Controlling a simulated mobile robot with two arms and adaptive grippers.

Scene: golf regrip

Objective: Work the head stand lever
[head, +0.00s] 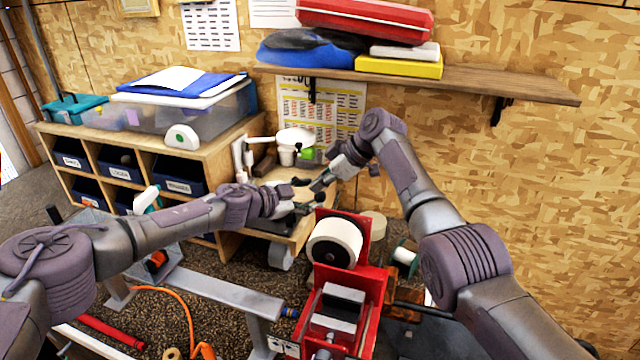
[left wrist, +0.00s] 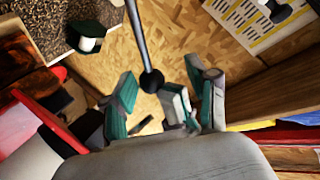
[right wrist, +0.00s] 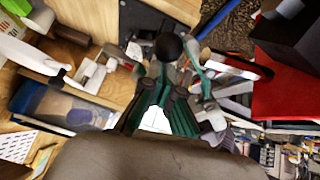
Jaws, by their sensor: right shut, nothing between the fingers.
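A thin metal lever (left wrist: 139,36) with a black ball knob (left wrist: 152,81) shows in the left wrist view. The knob lies between the spread teal fingers of my left gripper (left wrist: 160,88), with gaps at its sides. In the head view my left gripper (head: 300,203) is above the small workbench, close to my right gripper (head: 322,183). In the right wrist view a black ball (right wrist: 168,46) shows just past the fingertips of my right gripper (right wrist: 170,82), which is shut and empty. The lever's base is hard to make out in the head view.
A red stand (head: 370,262) with a white roll (head: 335,242) stands in front of the grippers. A wooden cubby shelf (head: 75,140) with dark bins is at the left. A wall shelf (head: 480,85) hangs above. A grey beam (head: 215,288) lies at the lower left.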

